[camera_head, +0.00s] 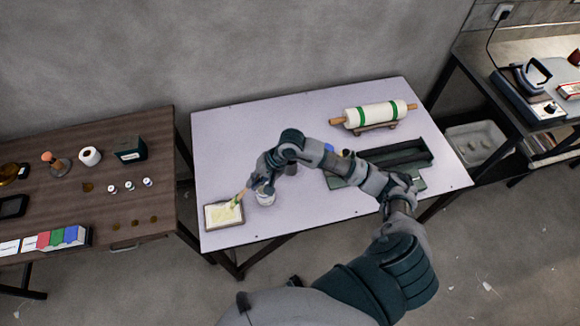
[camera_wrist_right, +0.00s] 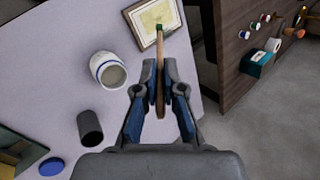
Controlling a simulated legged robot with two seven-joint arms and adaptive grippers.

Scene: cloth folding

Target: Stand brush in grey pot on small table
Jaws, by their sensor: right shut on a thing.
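My right gripper (camera_head: 259,179) is shut on the brush (camera_head: 238,199) above the left part of the pale table (camera_head: 222,135). In the right wrist view the gripper (camera_wrist_right: 162,88) pinches the wooden handle of the brush (camera_wrist_right: 160,65), whose green end points toward a framed tray (camera_wrist_right: 150,18). A pale grey pot with a blue band (camera_wrist_right: 107,70) stands beside the gripper, apart from the brush; it shows partly below the gripper in the head view (camera_head: 265,196). A dark grey cylindrical pot (camera_wrist_right: 90,128) stands near it. My left gripper is out of view.
The tray (camera_head: 224,213) lies at the table's front left corner. A blue lid (camera_wrist_right: 51,166) lies near the dark pot. A roll on a stand (camera_head: 376,115) and a dark open case (camera_head: 400,155) occupy the right side. A brown table (camera_head: 100,200) stands to the left.

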